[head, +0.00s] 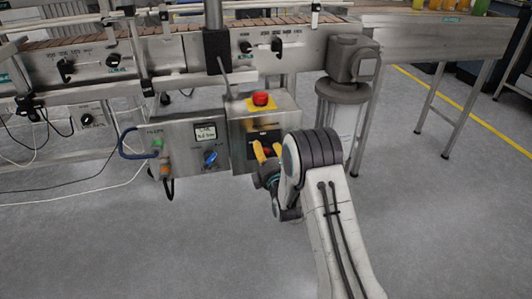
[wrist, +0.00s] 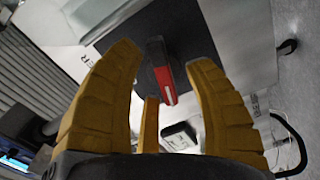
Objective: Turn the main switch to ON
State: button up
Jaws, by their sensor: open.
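The main switch is a red handle (wrist: 158,66) on a dark plate (wrist: 190,35), in the middle of the wrist view. In the head view, the dark plate (head: 265,136) is on the front of a grey box (head: 285,109), with my fingers partly over it. The switch's lettering cannot be read. My gripper (head: 269,149) is open in front of the plate. In the wrist view, the yellow fingers of my gripper (wrist: 163,60) are apart, with the red handle between their tips. Whether they touch it cannot be told.
A red emergency button (head: 260,98) on a yellow base sits on top of the box. A control box (head: 185,133) with a blue knob (head: 210,158) and a small display (head: 206,132) adjoins it on the left. A conveyor (head: 120,62) runs behind. The floor at the right is clear.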

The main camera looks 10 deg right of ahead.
jog(key=shift+c, duration=0.2)
grip_shut()
dwell(0.4)
